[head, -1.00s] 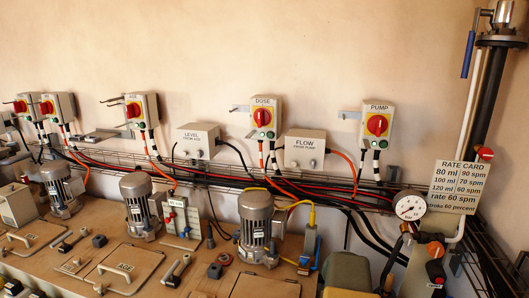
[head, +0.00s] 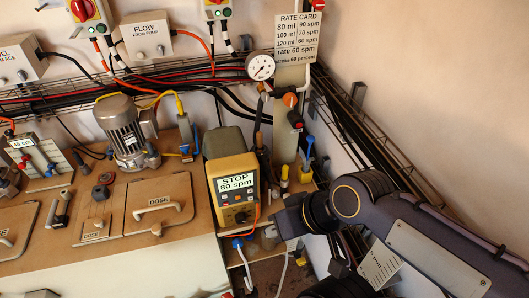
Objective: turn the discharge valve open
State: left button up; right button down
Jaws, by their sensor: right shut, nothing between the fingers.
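A round white pressure gauge (head: 260,66) is on the pipework at the back. Below and right of it are an orange round fitting (head: 290,99) and a black fitting with a red end (head: 295,118). No label marks the discharge valve, so I cannot tell which part it is or how its handle stands. My right arm comes in from the right. My right gripper (head: 284,221) is shut and empty beside the yellow pump unit, below and apart from the gauge fittings. Its fingers are small and dark here. My left gripper is out of view.
The yellow pump unit (head: 232,190) reads STOP, 80 spm. A rate card (head: 297,38) hangs above the fittings. A wire cable tray (head: 375,150) runs along the right wall.

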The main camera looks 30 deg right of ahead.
aim_at(289, 99)
jog(key=j+z, duration=0.7)
jog(key=z, duration=0.15)
jog(key=i+j, duration=0.05)
